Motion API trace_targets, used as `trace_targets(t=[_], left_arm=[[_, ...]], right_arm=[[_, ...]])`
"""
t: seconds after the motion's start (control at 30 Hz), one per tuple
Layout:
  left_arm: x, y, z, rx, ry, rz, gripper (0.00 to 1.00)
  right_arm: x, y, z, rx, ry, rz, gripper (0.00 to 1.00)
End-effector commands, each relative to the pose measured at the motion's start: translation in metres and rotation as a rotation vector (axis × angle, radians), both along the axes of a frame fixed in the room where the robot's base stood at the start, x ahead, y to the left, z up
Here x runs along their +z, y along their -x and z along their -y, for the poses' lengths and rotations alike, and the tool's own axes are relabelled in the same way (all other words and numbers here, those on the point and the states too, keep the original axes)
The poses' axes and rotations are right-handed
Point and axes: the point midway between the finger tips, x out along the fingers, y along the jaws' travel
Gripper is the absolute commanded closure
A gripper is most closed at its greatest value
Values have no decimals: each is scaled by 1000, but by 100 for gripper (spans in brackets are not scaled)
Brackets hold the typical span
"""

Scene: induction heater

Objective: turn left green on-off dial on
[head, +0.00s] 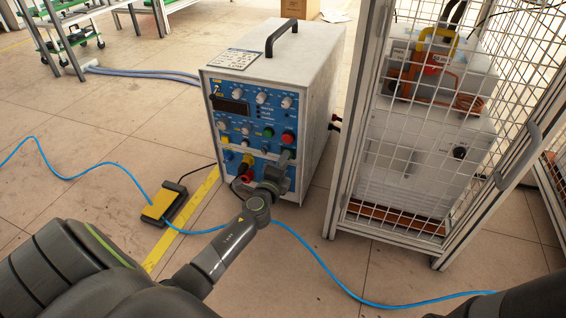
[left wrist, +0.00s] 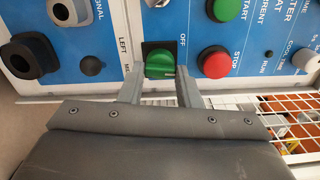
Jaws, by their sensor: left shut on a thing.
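The green on-off dial (left wrist: 160,65) sits on a dark square mount on the blue panel in the left wrist view, beside the printed word OFF. My left gripper (left wrist: 161,76) has one finger on each side of the dial and is shut on it. In the head view, my left gripper (head: 286,158) reaches up to the lower right of the heater's front panel and hides the dial. The heater (head: 300,80) is a white box with a blue front. My right gripper is out of view.
A green button (left wrist: 237,9) and red stop button (left wrist: 215,62) lie right of the dial. A wire-mesh cage (head: 345,130) stands right of the heater. A yellow pedal (head: 163,203) and blue hose (head: 330,280) lie on the floor.

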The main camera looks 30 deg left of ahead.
Motion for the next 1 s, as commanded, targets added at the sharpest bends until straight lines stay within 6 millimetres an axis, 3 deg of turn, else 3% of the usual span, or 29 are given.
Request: trace_targets(t=[0.5, 1.0], left_arm=[[-1, 0, 0, -2, -440, -107, 92], [-2, 0, 0, -2, -635, -153, 92]], right_arm=[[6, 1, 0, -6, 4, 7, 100], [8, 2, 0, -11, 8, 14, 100]])
